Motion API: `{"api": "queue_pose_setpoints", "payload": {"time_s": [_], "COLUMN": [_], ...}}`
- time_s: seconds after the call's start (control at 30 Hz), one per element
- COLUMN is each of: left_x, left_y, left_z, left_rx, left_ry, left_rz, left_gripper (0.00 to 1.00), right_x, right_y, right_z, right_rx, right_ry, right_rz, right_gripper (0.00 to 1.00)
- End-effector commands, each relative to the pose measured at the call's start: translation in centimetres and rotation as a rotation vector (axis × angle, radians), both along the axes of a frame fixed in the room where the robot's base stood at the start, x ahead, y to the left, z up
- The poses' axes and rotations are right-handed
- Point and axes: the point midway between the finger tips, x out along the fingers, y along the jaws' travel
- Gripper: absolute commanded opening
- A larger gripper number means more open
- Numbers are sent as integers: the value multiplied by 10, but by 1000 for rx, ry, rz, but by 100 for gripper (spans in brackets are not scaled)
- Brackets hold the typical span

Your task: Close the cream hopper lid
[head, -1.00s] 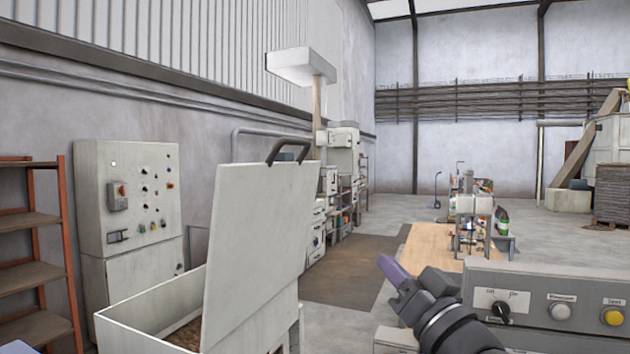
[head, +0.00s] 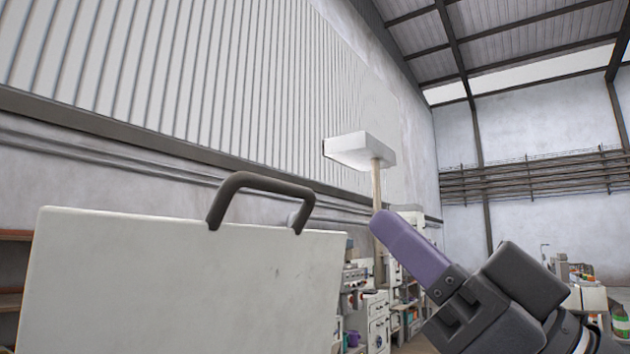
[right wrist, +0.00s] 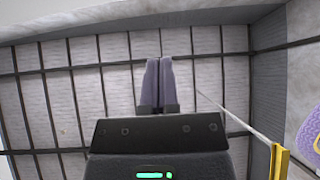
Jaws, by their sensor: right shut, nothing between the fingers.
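The cream hopper lid (head: 180,285) stands open and raised in the head view, its broad face filling the lower left. A dark bar handle (head: 262,182) arches from its top edge. My right gripper (head: 382,224) is to the right of the lid and handle in the picture, with purple fingers pointing up and left. Its fingers are together and empty in the right wrist view (right wrist: 159,64). It looks apart from the lid. The hopper's opening is out of view below. My left gripper is not in view.
Cream machine cabinets (head: 378,322) line the wall behind the lid. A white box on a post (head: 362,150) rises behind my gripper. A brown shelf (head: 12,265) is at the left edge. A yellow post (right wrist: 279,162) shows in the right wrist view.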

Motion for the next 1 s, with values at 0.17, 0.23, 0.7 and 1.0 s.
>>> {"api": "queue_pose_setpoints", "payload": {"time_s": [0.17, 0.23, 0.7, 1.0], "left_x": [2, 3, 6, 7], "left_y": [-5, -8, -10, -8], "left_z": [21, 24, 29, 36], "left_rx": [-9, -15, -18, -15], "left_ry": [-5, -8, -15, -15], "left_rz": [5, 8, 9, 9], "left_gripper": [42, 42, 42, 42], "right_x": [17, 24, 44, 46], "right_y": [22, 32, 58, 61], "right_z": [32, 36, 31, 34], "right_rx": [1, 0, 0, -12], "right_ry": [1, 3, 1, 9], "right_rz": [0, 1, -2, -2], "right_gripper": [0, 0, 0, 0]}}
